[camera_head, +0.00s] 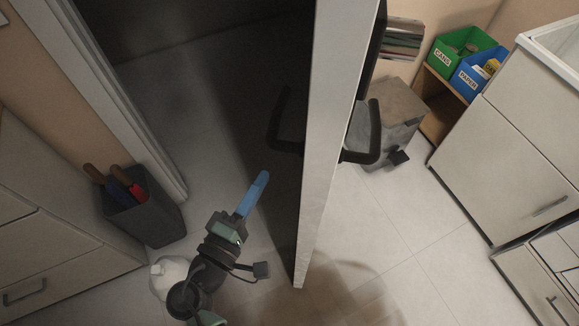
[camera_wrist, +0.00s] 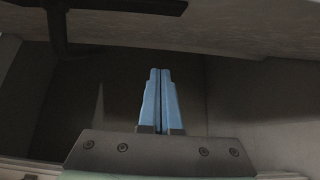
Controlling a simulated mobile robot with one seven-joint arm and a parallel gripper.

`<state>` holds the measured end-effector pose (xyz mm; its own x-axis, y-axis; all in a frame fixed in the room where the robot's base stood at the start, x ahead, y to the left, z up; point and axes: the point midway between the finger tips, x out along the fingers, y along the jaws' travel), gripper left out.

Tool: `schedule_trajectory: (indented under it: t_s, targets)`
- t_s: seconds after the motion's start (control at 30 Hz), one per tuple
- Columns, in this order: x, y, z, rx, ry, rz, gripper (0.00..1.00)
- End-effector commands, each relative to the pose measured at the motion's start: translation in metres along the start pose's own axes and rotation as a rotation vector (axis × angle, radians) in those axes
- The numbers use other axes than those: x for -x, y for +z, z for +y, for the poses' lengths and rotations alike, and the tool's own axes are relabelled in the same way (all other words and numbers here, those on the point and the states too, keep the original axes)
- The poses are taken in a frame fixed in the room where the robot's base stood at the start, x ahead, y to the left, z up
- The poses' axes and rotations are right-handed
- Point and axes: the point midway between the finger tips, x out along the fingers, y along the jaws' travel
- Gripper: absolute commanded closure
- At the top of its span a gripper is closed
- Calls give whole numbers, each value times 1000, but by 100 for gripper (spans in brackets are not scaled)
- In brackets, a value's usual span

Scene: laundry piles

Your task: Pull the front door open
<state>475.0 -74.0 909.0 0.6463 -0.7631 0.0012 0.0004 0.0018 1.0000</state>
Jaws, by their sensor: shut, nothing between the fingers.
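The front door (camera_head: 333,110) stands ajar in the head view, seen nearly edge-on. A dark room or hallway shows through the opening at its left. A dark handle (camera_head: 287,125) is on its left face, and another dark handle (camera_head: 373,135) is on its right face. My gripper (camera_head: 262,178) has blue fingers and reaches into the opening, left of the door and below the left-face handle, apart from it. In the wrist view the blue fingers (camera_wrist: 161,75) are together with nothing between them. A dark bar, likely the handle (camera_wrist: 57,25), shows at the upper left there.
A dark bin with umbrella-like items (camera_head: 145,205) stands by the left door frame (camera_head: 125,105). A white bag-like object (camera_head: 168,275) is beside my arm. A grey bin (camera_head: 390,115), a shelf with green (camera_head: 455,50) and blue boxes, and drawers (camera_head: 530,140) stand at right. Floor right of the door is clear.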

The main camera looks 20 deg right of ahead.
Motion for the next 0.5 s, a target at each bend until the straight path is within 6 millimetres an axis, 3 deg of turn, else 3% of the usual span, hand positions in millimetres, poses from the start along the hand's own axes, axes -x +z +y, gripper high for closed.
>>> schedule_trajectory:
  t_s: [0.2, 0.3, 0.5]
  targets:
    - [-47, 1, 1, 0, -1, -3, 100]
    - [-48, 20, 1, 2, -4, -2, 100]
    - [-52, 36, 1, 0, -2, 0, 100]
